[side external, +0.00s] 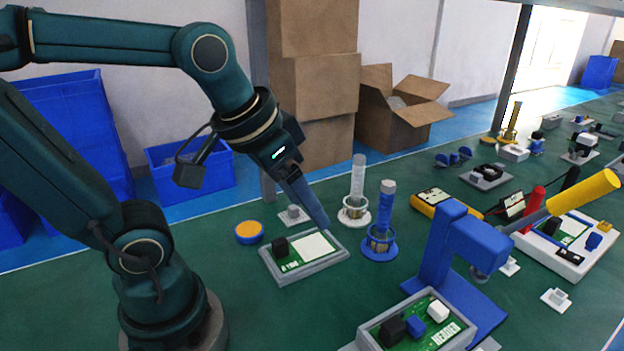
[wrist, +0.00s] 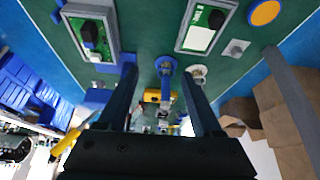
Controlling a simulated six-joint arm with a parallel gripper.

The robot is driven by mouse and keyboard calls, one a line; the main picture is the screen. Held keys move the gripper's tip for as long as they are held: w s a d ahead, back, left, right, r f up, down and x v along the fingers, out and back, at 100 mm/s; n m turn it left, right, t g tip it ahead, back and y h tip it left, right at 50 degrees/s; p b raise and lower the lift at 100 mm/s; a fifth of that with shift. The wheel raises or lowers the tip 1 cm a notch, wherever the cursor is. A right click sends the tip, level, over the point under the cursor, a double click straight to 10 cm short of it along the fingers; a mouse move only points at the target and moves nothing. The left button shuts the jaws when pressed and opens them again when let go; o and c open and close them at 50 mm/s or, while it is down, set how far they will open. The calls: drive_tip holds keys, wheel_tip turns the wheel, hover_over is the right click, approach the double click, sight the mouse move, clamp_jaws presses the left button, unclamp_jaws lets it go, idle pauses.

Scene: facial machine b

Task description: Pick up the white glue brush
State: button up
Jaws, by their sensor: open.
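The white glue brush (side external: 357,178) stands upright in a round white holder (side external: 354,215) on the green table, behind and left of the blue glue brush (side external: 386,205) in its blue holder (side external: 379,248). My gripper (side external: 325,224) is open and empty, tilted down to the right, left of the white brush and above the far edge of a grey board tray. In the wrist view my gripper (wrist: 160,72) has its fingers apart. The blue holder (wrist: 165,66) shows between them, and the white holder (wrist: 197,73) shows by the right finger, which partly hides the white brush.
The grey tray with a circuit board (side external: 303,258) lies below my gripper. An orange-topped round tin (side external: 249,232) is to its left. A blue stand (side external: 455,265) and another board tray (side external: 415,325) are in front right. A yellow device (side external: 432,200) lies right of the brushes.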

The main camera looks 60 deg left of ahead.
sight(356, 160)
drive_tip(key=w+a+f+n, duration=0.1)
drive_tip(key=w+a, duration=0.3)
drive_tip(key=w, duration=0.2)
drive_tip(key=w+a+f+n, duration=0.1)
drive_tip(key=w+a, duration=0.4)
drive_tip(key=w, duration=0.1)
drive_tip(key=w+a+f+n+g+y, duration=0.1)
drive_tip(key=w+a+f, duration=0.1)
drive_tip(key=w+a, duration=0.2)
drive_tip(key=shift+w+a, duration=0.2)
drive_tip(key=shift+w, duration=0.55)
drive_tip(key=shift+w+a, duration=0.2)
drive_tip(key=shift+w, duration=0.5)
drive_tip(key=shift+w+a+f, duration=0.25)
drive_tip(key=shift+w+f, duration=0.05)
drive_tip(key=shift+f, duration=0.1)
drive_tip(key=shift+x, duration=2.2)
clamp_jaws()
